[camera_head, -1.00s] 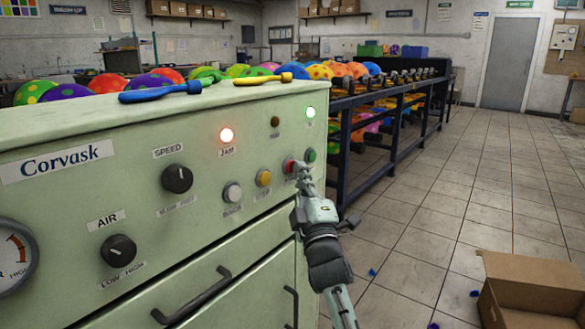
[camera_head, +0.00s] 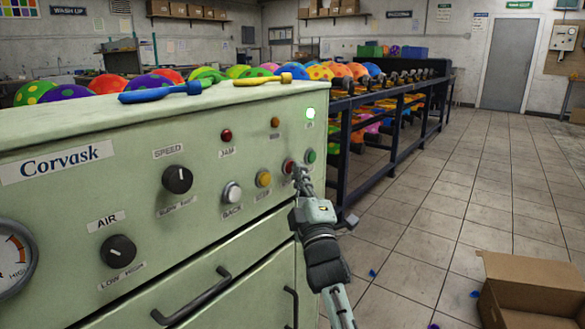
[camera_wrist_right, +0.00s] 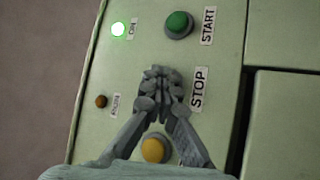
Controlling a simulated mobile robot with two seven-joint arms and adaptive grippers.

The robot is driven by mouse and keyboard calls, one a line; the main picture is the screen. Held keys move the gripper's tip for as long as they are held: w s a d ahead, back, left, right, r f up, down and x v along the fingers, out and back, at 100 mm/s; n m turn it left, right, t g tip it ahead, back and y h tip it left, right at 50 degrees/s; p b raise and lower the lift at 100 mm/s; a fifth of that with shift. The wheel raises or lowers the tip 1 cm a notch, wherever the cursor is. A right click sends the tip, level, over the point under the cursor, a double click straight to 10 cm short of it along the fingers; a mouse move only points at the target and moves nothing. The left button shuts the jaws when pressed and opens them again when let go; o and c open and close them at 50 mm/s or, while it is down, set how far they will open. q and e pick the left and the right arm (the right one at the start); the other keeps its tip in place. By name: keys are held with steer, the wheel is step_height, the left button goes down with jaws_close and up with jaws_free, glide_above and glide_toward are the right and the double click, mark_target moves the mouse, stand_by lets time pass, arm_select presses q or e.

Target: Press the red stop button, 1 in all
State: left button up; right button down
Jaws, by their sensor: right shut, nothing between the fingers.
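The red stop button (camera_head: 289,167) is on the front panel of the pale green Corvask machine (camera_head: 140,197), between a yellow button and the green start button. My right gripper (camera_head: 300,170) is shut and empty, its fingertips at the red button's right side in the head view. In the wrist view the right gripper (camera_wrist_right: 160,76) lies beside the STOP label (camera_wrist_right: 198,89) and hides the button. I cannot tell whether the fingertips touch it. The JAM lamp (camera_head: 226,135) is dark red, unlit. The ON lamp (camera_head: 310,113) glows green. My left gripper is not in view.
The green start button (camera_wrist_right: 178,25) and yellow button (camera_wrist_right: 153,150) are close on either side of my fingertips. A white back button (camera_head: 232,192) sits further left. A dark blue rack (camera_head: 343,150) stands behind, and an open cardboard box (camera_head: 530,290) is on the floor at right.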

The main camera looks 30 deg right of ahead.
steer(key=shift+s+d, duration=0.25)
steer(key=shift+s, duration=0.55)
steer(key=shift+s+d+p, duration=0.1)
steer(key=shift+p, duration=0.25)
steer(key=s, duration=0.1)
steer(key=s+d+p, duration=0.1)
steer(key=s, duration=0.2)
steer(key=shift+s+d, duration=0.2)
steer(key=shift+d, duration=0.2)
